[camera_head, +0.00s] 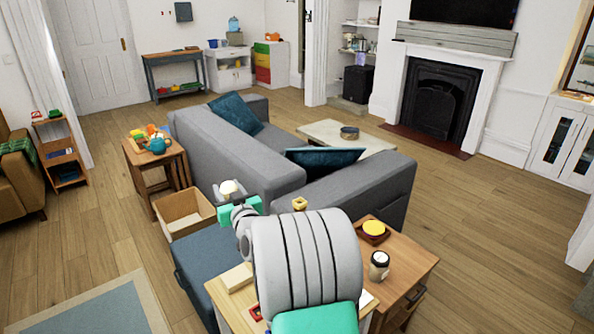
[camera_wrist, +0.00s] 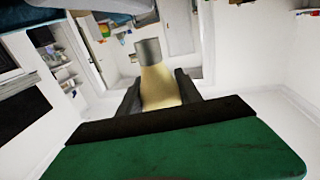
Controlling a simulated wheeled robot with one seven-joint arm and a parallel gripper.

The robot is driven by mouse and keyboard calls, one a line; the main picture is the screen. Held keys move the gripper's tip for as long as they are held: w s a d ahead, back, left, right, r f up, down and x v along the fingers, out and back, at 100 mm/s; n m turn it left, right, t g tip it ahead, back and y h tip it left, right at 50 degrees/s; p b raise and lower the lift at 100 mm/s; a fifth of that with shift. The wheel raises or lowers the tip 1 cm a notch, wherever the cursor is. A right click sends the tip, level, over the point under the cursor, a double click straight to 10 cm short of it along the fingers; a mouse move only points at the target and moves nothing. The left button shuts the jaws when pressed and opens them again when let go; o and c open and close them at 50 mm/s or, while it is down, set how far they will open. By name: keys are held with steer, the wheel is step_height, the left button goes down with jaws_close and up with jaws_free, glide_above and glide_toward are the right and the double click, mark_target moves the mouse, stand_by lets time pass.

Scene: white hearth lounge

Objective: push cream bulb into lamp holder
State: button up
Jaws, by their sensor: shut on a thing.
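The cream bulb (camera_wrist: 158,86) is between the two dark fingers of my gripper (camera_wrist: 158,98) in the wrist view. Its grey metal cap (camera_wrist: 148,51) points away from the palm. In the head view the pale bulb (camera_head: 229,187) shows at the end of my arm, and my gripper (camera_head: 230,194) is shut on it. The gripper appears raised, in line with the cardboard box and the sofa's near end. I cannot make out the lamp holder for certain; my arm hides much of the near wooden table (camera_head: 410,262).
On the near table are a red tray with a yellow disc (camera_head: 374,228), a lidded cup (camera_head: 379,264) and a wooden block (camera_head: 237,277). A small yellow object (camera_head: 299,203) stands behind my arm. A cardboard box (camera_head: 186,225), blue ottoman (camera_head: 205,262) and grey sofa (camera_head: 240,158) are close by.

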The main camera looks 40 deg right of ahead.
steer(key=s+d+h, duration=0.1)
steer(key=s+d, duration=0.1)
steer(key=d, duration=0.9)
steer(key=s+d+m+g+h+b, duration=0.1)
steer(key=s+d, duration=0.1)
steer(key=d, duration=1)
steer(key=shift+s+m, duration=0.3)
steer(key=shift+s+b, duration=0.1)
steer(key=shift+b, duration=0.45)
step_height(320, 180, down, 5)
steer(key=b, duration=0.6)
steer(key=shift+s, duration=0.15)
steer(key=shift+b, duration=1.6)
steer(key=shift+f+b, duration=1.2)
steer(key=shift+b, duration=0.25)
